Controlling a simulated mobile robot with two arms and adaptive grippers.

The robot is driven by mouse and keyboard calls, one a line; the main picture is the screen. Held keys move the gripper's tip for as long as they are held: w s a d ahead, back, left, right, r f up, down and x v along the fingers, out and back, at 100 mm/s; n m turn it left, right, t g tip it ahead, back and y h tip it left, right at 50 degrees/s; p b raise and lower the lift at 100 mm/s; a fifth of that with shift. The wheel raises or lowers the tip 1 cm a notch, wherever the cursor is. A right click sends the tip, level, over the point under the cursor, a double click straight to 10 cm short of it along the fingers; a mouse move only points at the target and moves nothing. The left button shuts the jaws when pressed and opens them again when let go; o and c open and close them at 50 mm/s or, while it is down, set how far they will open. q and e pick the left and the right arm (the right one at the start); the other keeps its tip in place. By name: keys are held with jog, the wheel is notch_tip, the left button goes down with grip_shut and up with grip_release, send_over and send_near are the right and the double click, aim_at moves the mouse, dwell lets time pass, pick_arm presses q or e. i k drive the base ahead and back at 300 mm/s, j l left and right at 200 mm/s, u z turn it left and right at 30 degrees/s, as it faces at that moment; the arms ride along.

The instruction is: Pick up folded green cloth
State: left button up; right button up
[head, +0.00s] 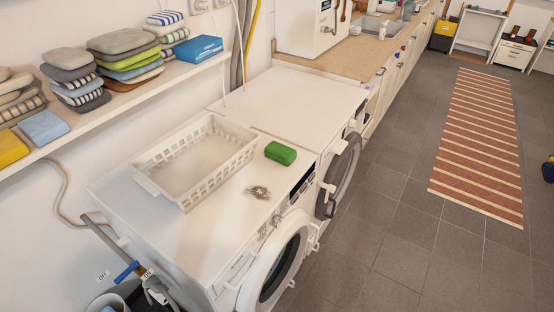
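A small dark green folded cloth (280,153) lies on the white top of the washing machines, near the front edge and close to the seam between the two machines. It is just right of a white basket (247,158) and apart from it. Nothing covers it. Neither of my grippers is in the head view.
The basket looks empty. A small pile of grey bits (258,192) lies in front of it. The top behind the cloth (300,98) is clear. A wall shelf (150,90) with folded towels (126,55) and a blue box (199,49) overhangs the left. Both round machine doors face the floor.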

aim_at(285, 155)
jog(key=i+l+u, duration=0.1)
jog(key=l, duration=0.2)
jog(key=i+l+u, duration=0.15)
jog(key=l, duration=0.2)
jog(key=i+l+u, duration=0.1)
jog(key=l, duration=0.2)
jog(key=i+l+u, duration=0.1)
jog(key=l, duration=0.25)
jog(key=i, duration=0.1)
